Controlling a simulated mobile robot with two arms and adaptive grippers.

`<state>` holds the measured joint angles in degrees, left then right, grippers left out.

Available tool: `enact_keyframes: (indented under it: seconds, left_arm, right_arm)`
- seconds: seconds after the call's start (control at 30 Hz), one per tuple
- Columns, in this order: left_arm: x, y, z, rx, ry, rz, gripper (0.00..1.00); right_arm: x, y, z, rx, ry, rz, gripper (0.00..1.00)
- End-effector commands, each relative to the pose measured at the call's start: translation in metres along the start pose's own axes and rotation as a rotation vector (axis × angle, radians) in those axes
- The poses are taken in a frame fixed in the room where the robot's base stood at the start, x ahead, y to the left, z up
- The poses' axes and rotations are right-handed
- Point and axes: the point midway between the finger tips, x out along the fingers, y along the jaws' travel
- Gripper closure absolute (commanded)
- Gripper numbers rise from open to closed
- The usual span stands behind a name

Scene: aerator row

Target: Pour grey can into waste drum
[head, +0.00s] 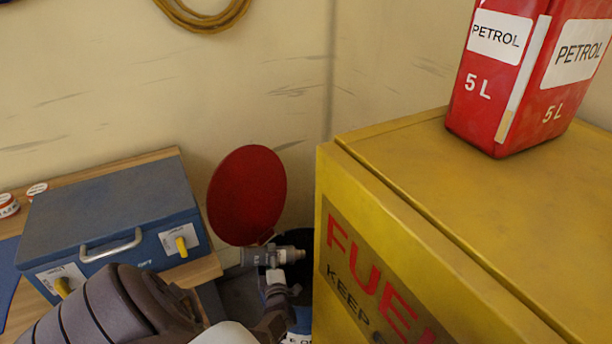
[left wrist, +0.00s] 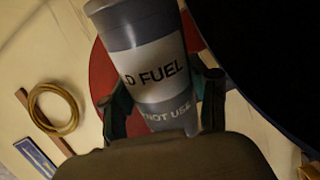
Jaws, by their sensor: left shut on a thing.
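The grey can (head: 256,256) is held on its side in the head view, its narrower end pointing right over the dark opening of the waste drum (head: 302,238). In the left wrist view the can (left wrist: 150,55) shows a white label ending in "D FUEL" and the words "NOT USE". My left gripper (head: 277,284) is shut on the can, with a finger on each side of it in the wrist view (left wrist: 165,103). The drum's red round lid (head: 247,195) stands open behind the can. Much of the drum is hidden by my arm and the yellow cabinet. No flowing liquid is visible.
A yellow fuel cabinet (head: 400,200) stands close on the right, with a red petrol can (head: 515,85) on top. A blue box (head: 110,215) with a handle sits on a wooden bench at left. A coiled hose (head: 203,22) hangs on the wall.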

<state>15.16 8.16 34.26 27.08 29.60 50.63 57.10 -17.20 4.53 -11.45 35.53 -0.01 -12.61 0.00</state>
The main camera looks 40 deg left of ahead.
Motion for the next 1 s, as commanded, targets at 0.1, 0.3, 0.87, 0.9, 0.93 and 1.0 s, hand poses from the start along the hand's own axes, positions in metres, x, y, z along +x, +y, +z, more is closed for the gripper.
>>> enact_keyframes:
  seconds: [0.1,0.3,0.87,0.9,0.93,1.0]
  left_arm:
    - [0.0003,0.0016,0.0002,0.004,0.000,0.001,0.80]
    - [0.0003,0.0033,0.0004,0.017,0.000,0.001,0.80]
    - [0.0003,0.0073,0.0009,0.050,0.000,0.001,0.80]
    - [0.0003,0.0076,0.0009,0.053,0.000,0.001,0.80]
    - [0.0003,0.0078,0.0010,0.055,0.000,0.001,0.80]
    - [0.0003,0.0084,0.0010,0.059,0.000,0.001,0.80]
  right_arm:
    - [-0.0009,0.0002,0.0000,0.000,0.000,0.000,0.39]
    - [-0.0023,0.0003,-0.0002,0.000,0.000,0.000,0.39]
    - [-0.0055,0.0010,-0.0004,-0.001,0.000,0.001,0.39]
    - [-0.0058,0.0011,-0.0004,-0.001,0.000,0.001,0.39]
    - [-0.0060,0.0011,-0.0004,-0.001,0.000,0.001,0.39]
    - [-0.0064,0.0011,-0.0004,-0.001,0.000,0.001,0.39]
